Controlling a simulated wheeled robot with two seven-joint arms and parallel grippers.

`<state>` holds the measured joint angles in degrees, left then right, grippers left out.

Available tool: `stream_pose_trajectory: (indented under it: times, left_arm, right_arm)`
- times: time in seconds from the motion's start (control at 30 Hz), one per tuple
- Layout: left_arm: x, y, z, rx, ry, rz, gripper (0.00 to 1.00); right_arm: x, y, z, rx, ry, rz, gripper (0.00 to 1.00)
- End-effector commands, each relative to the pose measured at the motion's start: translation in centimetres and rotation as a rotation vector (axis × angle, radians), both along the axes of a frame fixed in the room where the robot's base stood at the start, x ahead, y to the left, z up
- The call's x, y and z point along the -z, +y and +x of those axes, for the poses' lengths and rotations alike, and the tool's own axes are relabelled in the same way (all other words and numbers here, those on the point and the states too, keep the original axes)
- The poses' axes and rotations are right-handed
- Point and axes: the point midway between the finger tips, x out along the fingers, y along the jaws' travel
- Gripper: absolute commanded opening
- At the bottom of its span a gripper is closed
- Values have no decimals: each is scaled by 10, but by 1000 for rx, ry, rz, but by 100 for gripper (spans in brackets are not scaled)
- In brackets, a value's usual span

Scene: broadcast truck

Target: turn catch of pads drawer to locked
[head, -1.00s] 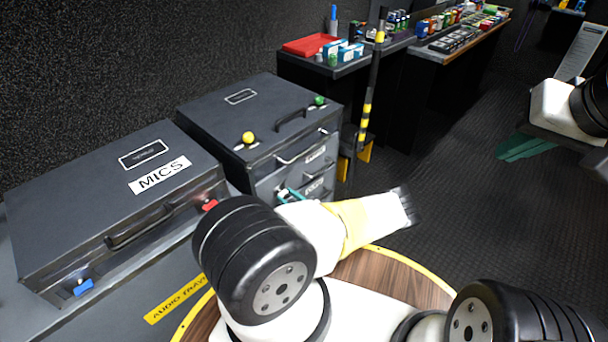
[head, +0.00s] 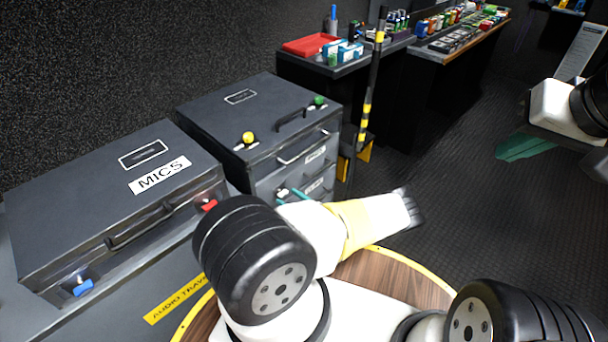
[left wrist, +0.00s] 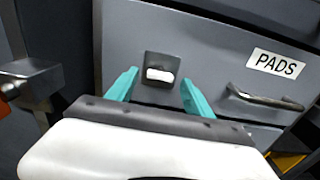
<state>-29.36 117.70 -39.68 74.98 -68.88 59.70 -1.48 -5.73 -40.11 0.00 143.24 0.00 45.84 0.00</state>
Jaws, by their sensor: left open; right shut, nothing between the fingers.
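The pads drawer (left wrist: 215,45) is a grey drawer front with a white PADS label and a bar handle (left wrist: 265,101). Its catch (left wrist: 160,75) is a small white knob on a dark square plate, lying roughly crosswise in the left wrist view. My left gripper (left wrist: 158,78) is open, with one teal finger on each side of the catch, apparently apart from it. In the head view the left gripper (head: 294,196) is at the cabinet front, mostly hidden by my arm. My right gripper (head: 524,147) is shut and empty at the right, away from the cabinet.
The cabinet top carries a yellow knob (head: 248,138), a green knob (head: 319,101) and a handle. A MICS case (head: 110,215) with red and blue catches is left of it. A striped pole (head: 370,90) stands right of the cabinet. Open floor lies further right.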

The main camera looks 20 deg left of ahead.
Motion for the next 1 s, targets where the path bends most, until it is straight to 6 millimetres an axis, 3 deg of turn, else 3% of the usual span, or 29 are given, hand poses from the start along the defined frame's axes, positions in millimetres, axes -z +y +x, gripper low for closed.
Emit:
stream_pose_trajectory:
  times: [0.2, 0.4, 1.0]
  left_arm:
    - [0, -37, -14, 3, 1, 0, 60]
    - [0, -58, -23, 1, 1, 0, 60]
    - [-3, -62, -24, -7, -5, -5, 60]
  right_arm:
    - [0, 0, 0, 0, 0, 0, 0]
    - [0, 0, 0, 0, 0, 0, 0]
    - [0, 0, 0, 0, 0, 0, 0]
